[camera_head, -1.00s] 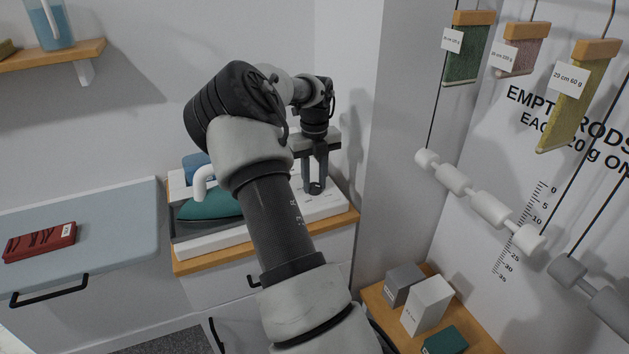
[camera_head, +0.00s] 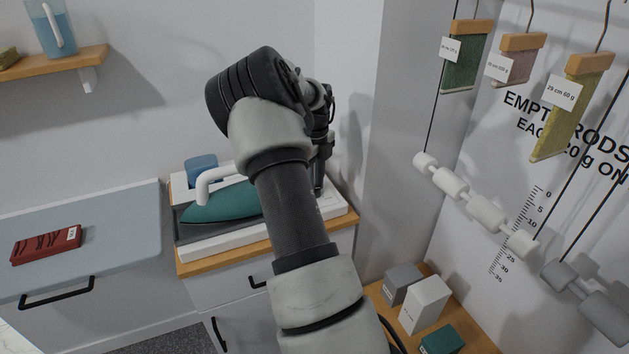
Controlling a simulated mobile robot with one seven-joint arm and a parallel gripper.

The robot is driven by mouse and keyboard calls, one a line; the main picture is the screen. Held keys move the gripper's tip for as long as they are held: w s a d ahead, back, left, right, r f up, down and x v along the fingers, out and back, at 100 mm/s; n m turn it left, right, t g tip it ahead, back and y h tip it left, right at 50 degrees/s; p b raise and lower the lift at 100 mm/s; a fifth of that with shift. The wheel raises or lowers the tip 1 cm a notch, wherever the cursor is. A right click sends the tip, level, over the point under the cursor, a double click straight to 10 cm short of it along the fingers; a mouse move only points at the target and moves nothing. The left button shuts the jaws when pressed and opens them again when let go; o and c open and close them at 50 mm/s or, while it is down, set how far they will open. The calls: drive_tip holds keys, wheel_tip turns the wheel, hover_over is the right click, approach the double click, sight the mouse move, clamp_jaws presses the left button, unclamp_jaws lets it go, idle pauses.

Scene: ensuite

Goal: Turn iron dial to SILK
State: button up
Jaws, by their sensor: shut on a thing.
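The iron (camera_head: 215,206) has a teal body and lies on a white and grey stand (camera_head: 222,241) on the wooden-topped cabinet. A white curved handle-like part (camera_head: 207,184) rises at its left. My gripper (camera_head: 318,186) points down at the right end of the stand, mostly hidden behind my own arm; only a dark strip of it shows. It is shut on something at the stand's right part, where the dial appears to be. The dial, its SILK mark and its pointer are hidden, so its setting cannot be read.
A blue container (camera_head: 201,168) stands behind the iron. A pale blue board (camera_head: 110,222) with a red labelled item (camera_head: 46,245) is at left. White hanging rods (camera_head: 483,212) and boxes (camera_head: 425,303) are at right. The wall stands close behind my gripper.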

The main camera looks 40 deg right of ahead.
drive_tip(key=n, duration=0.3)
drive_tip(key=shift+n+p, duration=0.35)
drive_tip(key=shift+n, duration=0.05)
drive_tip(key=n, duration=0.3)
drive_tip(key=shift+n, duration=0.3)
drive_tip(key=n, duration=0.3)
drive_tip(key=shift+n, duration=0.3)
drive_tip(key=n, duration=0.4)
drive_tip(key=shift+n, duration=0.3)
drive_tip(key=n, duration=0.3)
drive_tip(key=shift+n, duration=0.3)
drive_tip(key=n, duration=0.3)
drive_tip(key=shift+n, duration=0.3)
drive_tip(key=n, duration=0.6)
drive_tip(key=shift+n, duration=0.4)
